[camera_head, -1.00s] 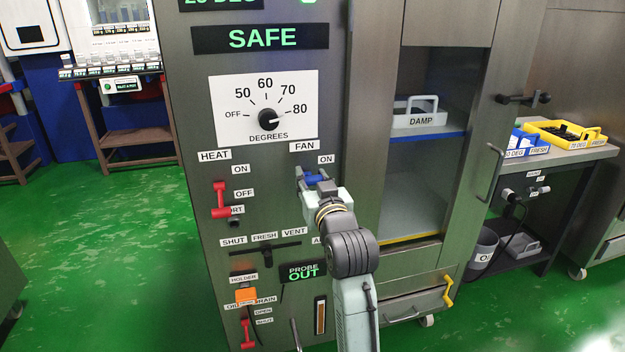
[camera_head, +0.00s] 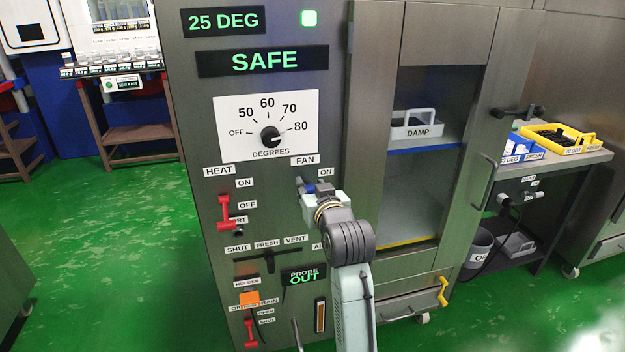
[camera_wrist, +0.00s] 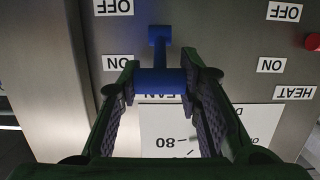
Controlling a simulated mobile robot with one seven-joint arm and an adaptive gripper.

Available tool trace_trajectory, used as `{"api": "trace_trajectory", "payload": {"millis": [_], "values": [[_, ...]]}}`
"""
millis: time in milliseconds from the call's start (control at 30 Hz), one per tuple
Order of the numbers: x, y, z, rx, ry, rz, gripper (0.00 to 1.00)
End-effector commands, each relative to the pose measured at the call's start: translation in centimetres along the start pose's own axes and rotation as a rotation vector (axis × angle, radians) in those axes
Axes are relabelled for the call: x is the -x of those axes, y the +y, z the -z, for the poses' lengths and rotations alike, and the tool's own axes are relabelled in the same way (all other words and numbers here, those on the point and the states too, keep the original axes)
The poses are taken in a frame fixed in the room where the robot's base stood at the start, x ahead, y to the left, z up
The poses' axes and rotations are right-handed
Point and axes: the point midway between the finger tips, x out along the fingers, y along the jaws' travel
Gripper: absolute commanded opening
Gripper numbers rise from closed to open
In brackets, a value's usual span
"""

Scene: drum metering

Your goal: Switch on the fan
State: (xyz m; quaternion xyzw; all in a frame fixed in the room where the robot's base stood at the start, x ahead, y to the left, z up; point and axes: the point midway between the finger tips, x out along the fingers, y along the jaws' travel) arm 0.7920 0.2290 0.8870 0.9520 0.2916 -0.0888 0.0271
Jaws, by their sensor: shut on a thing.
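The fan switch is a blue lever with a crossbar handle (camera_head: 309,188), below the FAN label (camera_head: 304,160) and beside the ON label (camera_head: 326,172) on the grey cabinet. The wrist view is upside down relative to the labels. There the blue crossbar (camera_wrist: 160,81) lies at the ON and FAN level, with its stem running to a blue mount (camera_wrist: 160,35) nearer OFF. My gripper (camera_head: 315,190) is shut on the crossbar, one finger at each end of it in the wrist view (camera_wrist: 161,85). My gripper partly hides the lever in the head view.
The red HEAT lever (camera_head: 224,212) is left of the fan switch. Above are the degrees dial (camera_head: 270,137), a green SAFE display (camera_head: 264,61) and a 25 DEG display (camera_head: 223,21).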

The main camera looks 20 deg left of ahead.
Motion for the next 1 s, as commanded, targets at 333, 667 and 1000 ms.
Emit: {"api": "trace_trajectory", "payload": {"millis": [333,667,1000], "values": [[-0.01,0.02,0.0,0.001,-0.002,-0.001,0.33],[0.0,0.01,0.01,0.0,-0.002,-0.001,0.53],[0.44,0.02,0.06,0.0,0.0,-0.001,0.53]]}}
